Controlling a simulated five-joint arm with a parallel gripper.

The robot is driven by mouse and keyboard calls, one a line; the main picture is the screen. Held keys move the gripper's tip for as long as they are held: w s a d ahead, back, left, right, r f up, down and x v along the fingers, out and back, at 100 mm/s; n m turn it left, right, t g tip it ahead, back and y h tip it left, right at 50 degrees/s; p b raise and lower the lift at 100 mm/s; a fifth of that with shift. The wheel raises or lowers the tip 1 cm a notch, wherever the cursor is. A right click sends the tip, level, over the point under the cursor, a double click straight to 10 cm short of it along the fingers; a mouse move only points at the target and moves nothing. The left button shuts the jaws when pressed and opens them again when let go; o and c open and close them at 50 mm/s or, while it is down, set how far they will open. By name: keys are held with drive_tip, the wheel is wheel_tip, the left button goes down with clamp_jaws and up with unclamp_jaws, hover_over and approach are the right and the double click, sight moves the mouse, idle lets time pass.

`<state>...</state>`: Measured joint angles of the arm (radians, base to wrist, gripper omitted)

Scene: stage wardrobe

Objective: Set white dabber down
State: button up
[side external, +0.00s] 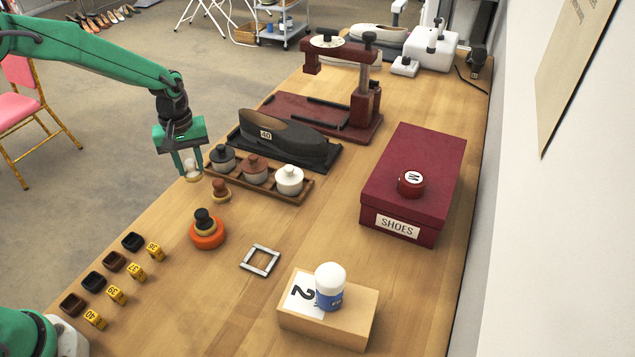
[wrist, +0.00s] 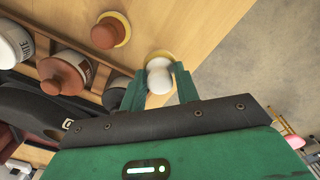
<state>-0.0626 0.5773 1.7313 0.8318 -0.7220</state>
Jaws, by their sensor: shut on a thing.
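The white dabber (side external: 191,169) has a pale rounded knob and a yellowish base. It is between the fingers of my green gripper (side external: 187,163), near the left edge of the table. In the wrist view the white dabber (wrist: 159,75) sits between both fingertips (wrist: 160,85), and my gripper is shut on it. Its base appears at or just above the table; I cannot tell if it touches. A brown dabber (side external: 220,190) stands on the table to its right, and it also shows in the wrist view (wrist: 108,31).
A wooden tray (side external: 262,184) holds grey, brown and white lidded jars close to my gripper. A black dabber (side external: 204,220) sits on an orange round base. A dark shoe (side external: 285,142) lies behind the tray. Bare table (side external: 165,215) lies in front of my gripper.

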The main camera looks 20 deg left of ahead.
sight(192, 173)
drive_tip(key=shift+f, duration=1.55)
drive_tip(key=o, duration=1)
drive_tip(key=shift+f, duration=0.1)
drive_tip(key=shift+c, duration=0.2)
wheel_tip(192, 173, up, 12)
drive_tip(key=shift+f, duration=0.25)
drive_tip(key=shift+r, duration=0.4)
drive_tip(key=shift+s+r, duration=0.1)
